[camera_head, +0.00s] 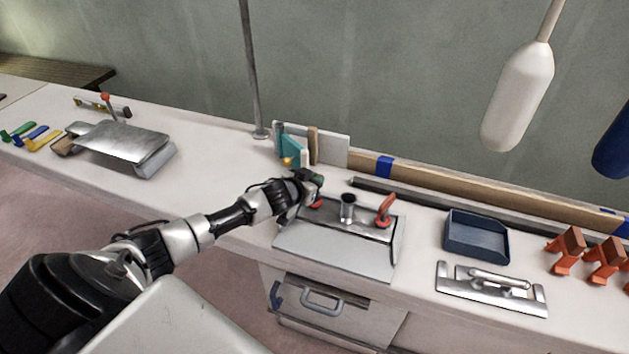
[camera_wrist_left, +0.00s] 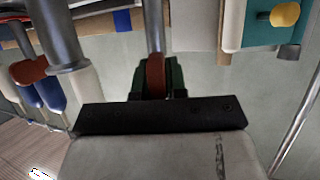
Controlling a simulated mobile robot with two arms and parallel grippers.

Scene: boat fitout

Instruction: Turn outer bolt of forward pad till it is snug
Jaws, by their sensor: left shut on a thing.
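My left gripper (camera_head: 314,185) is at the back left of a grey metal pad (camera_head: 335,250) on the bench. It is shut on a red bolt handle (camera_head: 317,203), which in the left wrist view (camera_wrist_left: 155,75) shows between the dark green fingertips (camera_wrist_left: 157,80). A second red bolt handle (camera_head: 385,209) stands free at the pad's right side, with a grey post (camera_head: 347,207) between the two. The wrist view also shows the free red handle (camera_wrist_left: 28,71) beside the post (camera_wrist_left: 55,35). The gripper hides part of the held bolt, and its seating is not visible. My right gripper is not in view.
A blue tray (camera_head: 476,235), a metal float (camera_head: 490,288) and orange clamps (camera_head: 568,248) lie to the right. Blocks and boards (camera_head: 330,148) stand close behind the gripper. A thin pole (camera_head: 252,75) rises behind. Another metal pad (camera_head: 120,140) is far left, with clear bench between.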

